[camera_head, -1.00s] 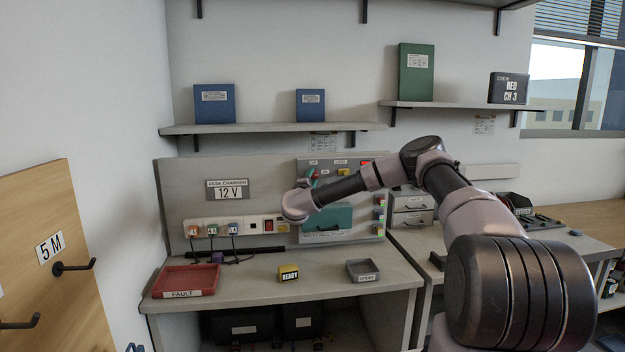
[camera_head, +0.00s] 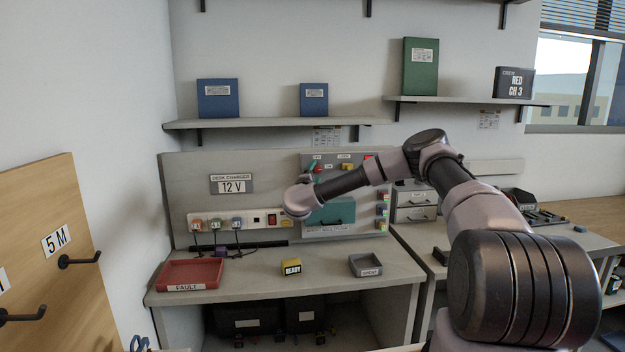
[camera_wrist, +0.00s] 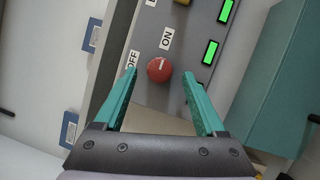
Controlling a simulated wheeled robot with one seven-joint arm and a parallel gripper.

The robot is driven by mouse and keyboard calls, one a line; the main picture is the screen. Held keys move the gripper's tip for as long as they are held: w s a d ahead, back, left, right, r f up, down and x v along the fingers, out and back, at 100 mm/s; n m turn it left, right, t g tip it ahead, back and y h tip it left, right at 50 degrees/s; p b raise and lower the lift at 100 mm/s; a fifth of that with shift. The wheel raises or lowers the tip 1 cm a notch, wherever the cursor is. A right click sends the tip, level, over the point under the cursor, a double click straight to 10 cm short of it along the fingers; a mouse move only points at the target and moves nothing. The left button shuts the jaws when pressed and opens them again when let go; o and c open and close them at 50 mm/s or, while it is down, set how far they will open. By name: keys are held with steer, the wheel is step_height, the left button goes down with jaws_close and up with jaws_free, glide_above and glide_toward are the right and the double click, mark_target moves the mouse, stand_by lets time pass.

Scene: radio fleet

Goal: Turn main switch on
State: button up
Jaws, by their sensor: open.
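The main switch is a red round knob (camera_wrist: 159,69) with a pale pointer line. It sits on a grey panel between an OFF label (camera_wrist: 132,60) and an ON label (camera_wrist: 167,39). Its pointer looks nearer to the ON side, but is too small to be sure. My gripper (camera_wrist: 160,73) is open, its teal fingers on either side of the knob with gaps visible. I cannot tell how far the tips are from the panel. In the head view the gripper is mostly hidden by my wrist, in front of the grey switch panel (camera_head: 330,163).
Green indicator bars (camera_wrist: 211,52) and a teal box (camera_wrist: 275,80) lie right of the knob; the box also shows in the head view (camera_head: 335,212).

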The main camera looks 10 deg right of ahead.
steer(key=v, duration=0.9)
steer(key=shift+s, duration=0.35)
steer(key=shift+a+f, duration=0.1)
